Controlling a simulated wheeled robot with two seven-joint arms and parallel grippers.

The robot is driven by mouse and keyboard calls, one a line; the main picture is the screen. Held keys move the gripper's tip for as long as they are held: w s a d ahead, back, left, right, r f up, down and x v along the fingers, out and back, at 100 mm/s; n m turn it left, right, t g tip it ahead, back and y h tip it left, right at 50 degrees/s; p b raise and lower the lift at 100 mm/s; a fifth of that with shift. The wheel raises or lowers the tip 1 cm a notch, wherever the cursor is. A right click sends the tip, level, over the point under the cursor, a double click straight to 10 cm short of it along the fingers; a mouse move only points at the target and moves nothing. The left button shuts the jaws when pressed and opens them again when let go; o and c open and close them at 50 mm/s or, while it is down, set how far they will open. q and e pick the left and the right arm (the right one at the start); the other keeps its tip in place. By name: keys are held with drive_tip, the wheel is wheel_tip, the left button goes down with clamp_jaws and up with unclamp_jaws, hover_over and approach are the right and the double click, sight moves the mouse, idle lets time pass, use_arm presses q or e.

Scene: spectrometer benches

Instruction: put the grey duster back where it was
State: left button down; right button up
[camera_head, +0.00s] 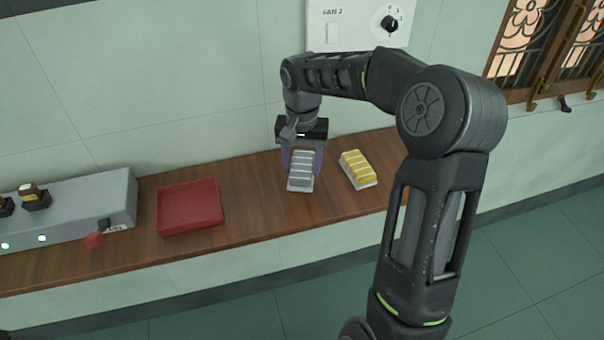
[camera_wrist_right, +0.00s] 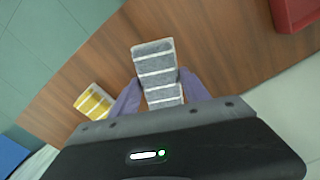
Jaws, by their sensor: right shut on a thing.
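The grey duster (camera_head: 301,168) has pale stripes and is at the wooden bench top, left of the yellow duster. My right gripper (camera_head: 302,163) is shut on it, with a purple finger on each side. In the right wrist view the grey duster (camera_wrist_right: 155,70) extends out past the fingers of the right gripper (camera_wrist_right: 160,95). I cannot tell whether the duster touches the bench or is slightly above it. My left gripper is not in view.
A yellow striped duster (camera_head: 357,168) lies just right of the grey one. A red tray (camera_head: 189,207) lies to the left, apparently empty. A grey instrument box (camera_head: 70,210) stands further left. Bare wood (camera_head: 250,200) lies between tray and grey duster. A wall panel (camera_head: 350,25) with a knob is above.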

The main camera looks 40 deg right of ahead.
sight(302, 174)
drive_tip(key=shift+f+p, duration=0.35)
drive_tip(key=shift+f, duration=1.5)
drive_tip(key=o, duration=1.2)
drive_tip(key=shift+r, duration=0.1)
wheel_tip(302, 174, up, 12)
drive_tip(key=shift+f+b, duration=0.1)
drive_tip(key=shift+b, duration=0.55)
